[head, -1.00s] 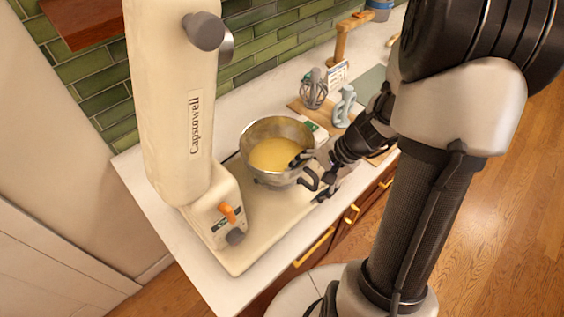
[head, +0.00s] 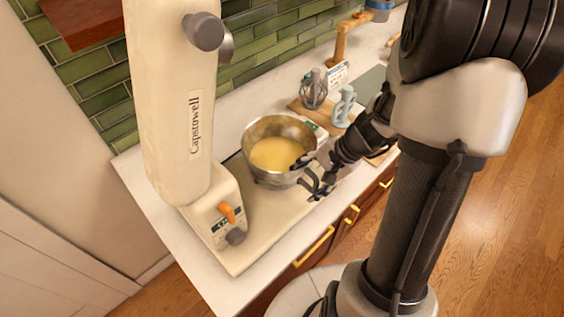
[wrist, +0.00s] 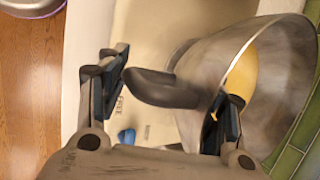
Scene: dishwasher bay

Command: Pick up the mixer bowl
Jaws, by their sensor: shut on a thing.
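The mixer bowl (head: 268,180) is a shiny metal bowl holding yellow batter (head: 277,154), with a dark side handle. It looks upright beside the cream mixer (head: 172,110), over its base plate; I cannot tell whether it touches the plate. My gripper (head: 309,175) reaches in from the right and is shut on the bowl at its handle side. In the wrist view, the dark handle (wrist: 165,90) lies between the fingers of my gripper (wrist: 168,97), and the right finger overlaps the bowl wall (wrist: 205,65). The exact contact is partly hidden.
A wooden board (head: 300,108) behind the bowl carries a whisk attachment (head: 314,88) and a pale blue attachment (head: 343,106). A wooden stand (head: 342,40) is farther back. Green tiled wall lies behind. The base plate's front part (head: 255,240) is clear.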

